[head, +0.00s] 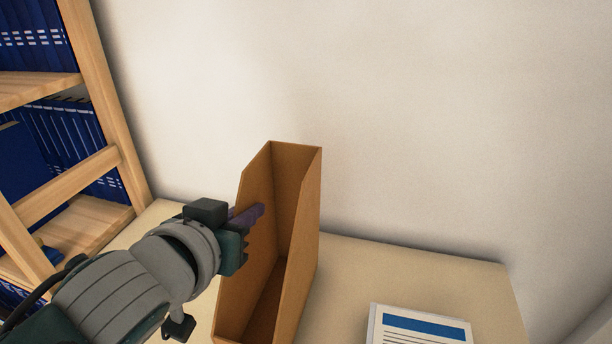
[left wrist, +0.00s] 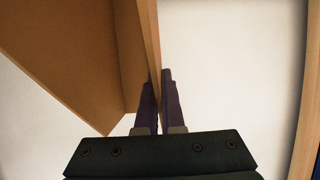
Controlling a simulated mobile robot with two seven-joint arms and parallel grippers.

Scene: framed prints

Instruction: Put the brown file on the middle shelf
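The brown file (head: 309,215) is a tall, open-topped cardboard holder, upright over the tabletop in the head view. Its lower front edge is cut off by the frame, so I cannot tell whether it rests on the table. My left gripper (head: 246,214) reaches in from the left at the file's left wall. One purple finger shows inside the file, the other outside. In the left wrist view the fingers (left wrist: 159,100) are close together with the file's wall (left wrist: 150,40) between them, apparently pinching it. The wooden shelf (head: 92,220) stands at the left. My right gripper is not visible.
Blue binders (head: 65,135) fill parts of the shelf, with some bare board showing lower down. A white booklet with a blue band (head: 420,328) lies on the beige table (head: 420,275) right of the file. A plain wall (head: 430,110) stands close behind.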

